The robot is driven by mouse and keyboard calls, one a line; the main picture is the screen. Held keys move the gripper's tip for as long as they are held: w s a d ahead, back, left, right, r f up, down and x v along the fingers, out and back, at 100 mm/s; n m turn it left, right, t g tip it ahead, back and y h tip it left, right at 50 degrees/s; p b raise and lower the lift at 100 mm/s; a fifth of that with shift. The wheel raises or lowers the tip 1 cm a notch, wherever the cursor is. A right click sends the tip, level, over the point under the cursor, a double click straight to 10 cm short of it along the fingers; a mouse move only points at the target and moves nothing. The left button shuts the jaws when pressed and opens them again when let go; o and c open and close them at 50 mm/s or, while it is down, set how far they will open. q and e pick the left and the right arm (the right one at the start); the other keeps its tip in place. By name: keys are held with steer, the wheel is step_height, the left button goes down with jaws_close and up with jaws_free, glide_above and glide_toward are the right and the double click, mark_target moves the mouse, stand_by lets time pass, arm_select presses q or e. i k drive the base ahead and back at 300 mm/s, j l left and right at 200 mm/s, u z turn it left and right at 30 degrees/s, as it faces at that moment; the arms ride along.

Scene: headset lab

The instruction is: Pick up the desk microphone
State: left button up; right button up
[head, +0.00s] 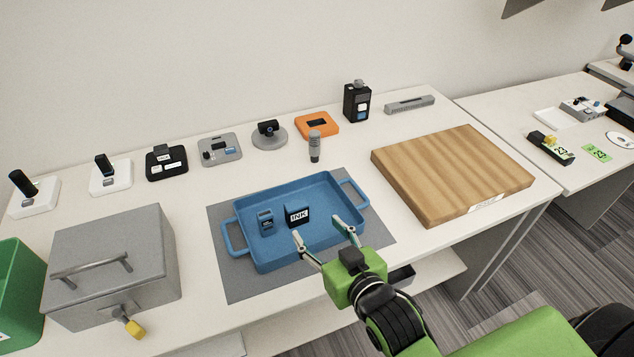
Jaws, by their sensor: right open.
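The desk microphone (315,147), small and grey with a rounded head, stands upright on the white table behind the blue tray (262,194). My right gripper (318,230) is open and empty, its fingers spread over the front right part of the tray. It is nearer to me than the microphone and clearly apart from it. The tray lies on a grey mat (228,282) and holds a black INK box (298,216) and a small blue-grey item (266,220). My left gripper is not in view.
A wooden board (450,170) lies to the right. A grey metal box (112,262) and a green bin (20,295) stand at the left. An orange device (317,124), a round-based webcam (269,134) and a black box (357,102) stand behind the microphone.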

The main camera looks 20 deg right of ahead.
mark_target(314, 136)
steer(key=i+l, duration=0.2)
steer(key=l, duration=0.2)
steer(key=i+l, duration=0.15)
steer(key=l, duration=0.2)
steer(key=i+l, duration=0.2)
steer(key=l, duration=0.2)
steer(key=i+l, duration=0.15)
steer(key=l, duration=0.2)
steer(key=u, duration=0.05)
